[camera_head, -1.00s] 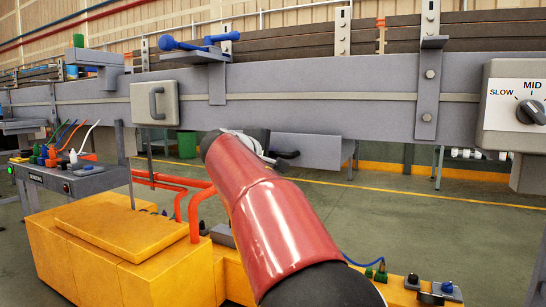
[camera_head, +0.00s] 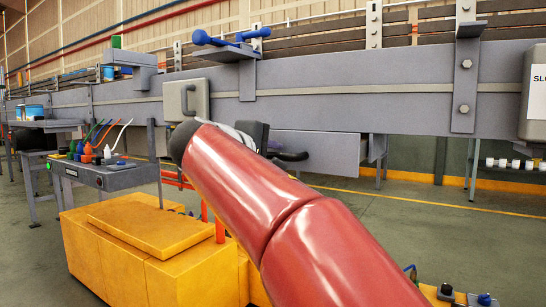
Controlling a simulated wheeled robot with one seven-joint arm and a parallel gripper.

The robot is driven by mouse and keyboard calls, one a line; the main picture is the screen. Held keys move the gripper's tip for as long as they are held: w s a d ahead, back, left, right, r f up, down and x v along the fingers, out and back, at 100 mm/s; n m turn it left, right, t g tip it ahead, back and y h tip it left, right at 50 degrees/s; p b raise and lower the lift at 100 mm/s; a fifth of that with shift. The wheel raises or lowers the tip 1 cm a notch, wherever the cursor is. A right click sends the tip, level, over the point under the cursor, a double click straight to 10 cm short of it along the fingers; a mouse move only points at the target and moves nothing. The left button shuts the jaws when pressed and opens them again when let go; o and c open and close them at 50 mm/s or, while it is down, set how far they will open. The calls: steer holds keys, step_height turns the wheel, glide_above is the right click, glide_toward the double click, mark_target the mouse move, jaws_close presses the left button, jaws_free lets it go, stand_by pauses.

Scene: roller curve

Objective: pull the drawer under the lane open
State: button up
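The drawer (camera_head: 325,153) is a grey box under the grey lane, right of centre. Its front and a strip of its right side show, and its left part is hidden by my arm. A black bar handle (camera_head: 294,156) is on its front. My red arm reaches up from the lower right. Part of my gripper (camera_head: 254,134), dark and pale, shows just past the arm's far end, close to the handle's left end. Its fingertips are hidden, so I cannot tell whether it touches the handle or is open or shut.
The lane (camera_head: 400,90) runs across the view, with a grey box with a handle (camera_head: 185,98) on its face. Yellow cabinets (camera_head: 140,245) stand low at left and centre, beside a grey control desk (camera_head: 110,175). Open floor (camera_head: 430,230) lies to the right.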

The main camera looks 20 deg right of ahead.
steer(key=shift+o, duration=0.2)
steer(key=v, duration=0.7)
steer(key=shift+s+a+p, duration=0.3)
steer(key=shift+p, duration=0.05)
steer(key=s+f+m+g+y+p, duration=0.4)
steer(key=s+f+m+y+p, duration=0.3)
steer(key=s+f, duration=1.4)
step_height(320, 180, down, 4)
steer(key=a+y+p, duration=0.1)
steer(key=y+p, duration=0.2)
steer(key=y, duration=0.2)
steer(key=shift+m+p, duration=0.3)
steer(key=shift+p, duration=0.1)
steer(key=shift+s, duration=0.15)
